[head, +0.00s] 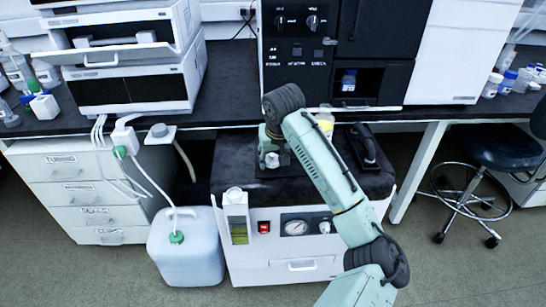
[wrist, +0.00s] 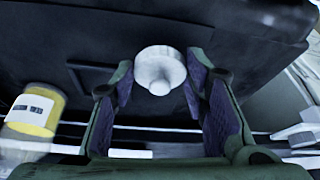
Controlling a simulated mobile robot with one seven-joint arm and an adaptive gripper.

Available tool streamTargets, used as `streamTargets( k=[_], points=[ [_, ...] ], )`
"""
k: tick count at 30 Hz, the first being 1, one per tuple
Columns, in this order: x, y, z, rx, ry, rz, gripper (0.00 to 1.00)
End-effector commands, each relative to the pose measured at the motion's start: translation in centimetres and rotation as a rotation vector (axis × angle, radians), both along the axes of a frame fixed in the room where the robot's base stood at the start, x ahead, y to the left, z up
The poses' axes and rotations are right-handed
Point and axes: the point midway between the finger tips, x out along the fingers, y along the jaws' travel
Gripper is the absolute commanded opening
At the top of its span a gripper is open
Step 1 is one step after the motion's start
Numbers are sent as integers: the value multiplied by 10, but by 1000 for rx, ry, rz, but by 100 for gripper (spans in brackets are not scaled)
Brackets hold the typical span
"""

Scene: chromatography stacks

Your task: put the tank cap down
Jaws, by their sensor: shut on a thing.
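The tank cap (wrist: 160,72) is a small white round piece with a narrower knob, between my gripper's fingers in the wrist view. In the head view it is a small white shape (head: 272,160) over the black top of the white unit (head: 270,268). My gripper (wrist: 158,82) is shut on the cap, a finger on either side; in the head view the gripper (head: 270,147) is partly hidden by my arm. I cannot tell whether the cap touches the surface below. A white tank (head: 187,250) with a green fitting and tube stands on the floor to the left.
A yellow-and-white bottle (head: 325,124) stands behind my arm, also in the wrist view (wrist: 35,112). A black object (head: 366,147) lies right of my arm on the unit's top. Instrument stacks (head: 130,85) and a large cabinet (head: 340,60) stand behind. A stool (head: 480,150) is at right.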

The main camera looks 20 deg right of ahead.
Motion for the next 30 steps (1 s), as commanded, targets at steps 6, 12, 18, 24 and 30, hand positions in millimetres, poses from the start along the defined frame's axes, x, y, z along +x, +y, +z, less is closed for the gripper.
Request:
streamTargets(
  k=[6, 12, 18, 24, 30],
  points=[
    [0, 0, -9, 0, -2, 0, 22],
    [0, 0, -11, 0, -1, 0, 22],
    [0, 0, -17, 0, -1, 0, 22],
    [0, 0, -21, 0, -1, 0, 22],
    [0, 0, -20, 0, -1, 0, 51]
  ],
)
